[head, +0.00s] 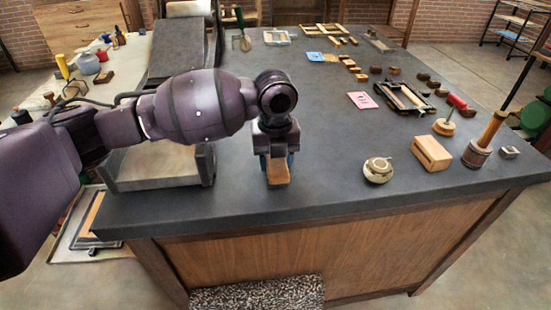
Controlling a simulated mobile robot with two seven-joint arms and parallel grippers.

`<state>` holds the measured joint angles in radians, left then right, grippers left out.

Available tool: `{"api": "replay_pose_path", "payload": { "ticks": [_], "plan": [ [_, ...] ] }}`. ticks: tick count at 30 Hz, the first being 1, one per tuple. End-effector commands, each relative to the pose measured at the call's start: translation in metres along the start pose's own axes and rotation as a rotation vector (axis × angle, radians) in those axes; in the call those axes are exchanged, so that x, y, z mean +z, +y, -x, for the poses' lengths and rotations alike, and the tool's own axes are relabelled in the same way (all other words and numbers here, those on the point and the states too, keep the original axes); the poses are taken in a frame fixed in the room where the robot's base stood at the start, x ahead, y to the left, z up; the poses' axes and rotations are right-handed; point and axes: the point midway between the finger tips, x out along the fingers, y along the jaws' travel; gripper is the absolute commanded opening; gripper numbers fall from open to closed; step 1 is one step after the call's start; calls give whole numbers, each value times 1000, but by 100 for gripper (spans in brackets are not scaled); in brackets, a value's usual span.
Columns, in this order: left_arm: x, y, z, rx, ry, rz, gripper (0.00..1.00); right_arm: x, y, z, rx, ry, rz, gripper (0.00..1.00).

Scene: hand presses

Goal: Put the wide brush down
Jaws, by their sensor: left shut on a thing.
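My left gripper (277,160) points down over the dark table top (330,190), near its front edge. It is shut on the wide brush (278,178), whose light brown wooden part shows between and below the fingers. The gripper and wrist hide the rest of the brush. I cannot tell whether the brush touches the table. My right gripper is not in view.
A press bed (155,183) stands close on the left. A pale round pot (378,170), a wooden block (431,153) and a wooden-handled tool (485,138) stand to the right. The table between brush and pot is clear.

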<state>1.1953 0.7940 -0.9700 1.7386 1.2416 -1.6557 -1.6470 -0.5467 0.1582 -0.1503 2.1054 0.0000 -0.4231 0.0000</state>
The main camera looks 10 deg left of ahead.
Motion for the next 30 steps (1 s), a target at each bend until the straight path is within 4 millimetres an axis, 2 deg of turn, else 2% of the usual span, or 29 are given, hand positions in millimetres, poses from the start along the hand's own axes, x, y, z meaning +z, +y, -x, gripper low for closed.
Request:
{"api": "replay_pose_path", "payload": {
  "ticks": [4, 5, 9, 20, 23, 30],
  "plan": [
    [0, 0, -3, 0, 0, 0, 28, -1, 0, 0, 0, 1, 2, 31],
    [0, 0, -3, 0, 0, 0, 51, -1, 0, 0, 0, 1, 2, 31],
    [0, 0, -2, 0, 0, 0, 72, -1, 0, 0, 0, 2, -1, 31],
    [0, 0, 3, 0, -1, 0, 72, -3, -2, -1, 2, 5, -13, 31],
    [0, 0, 15, -1, -4, 0, 72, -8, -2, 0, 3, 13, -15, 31],
    [0, 0, 62, -4, -7, 0, 72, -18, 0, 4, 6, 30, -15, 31]
  ]
}}
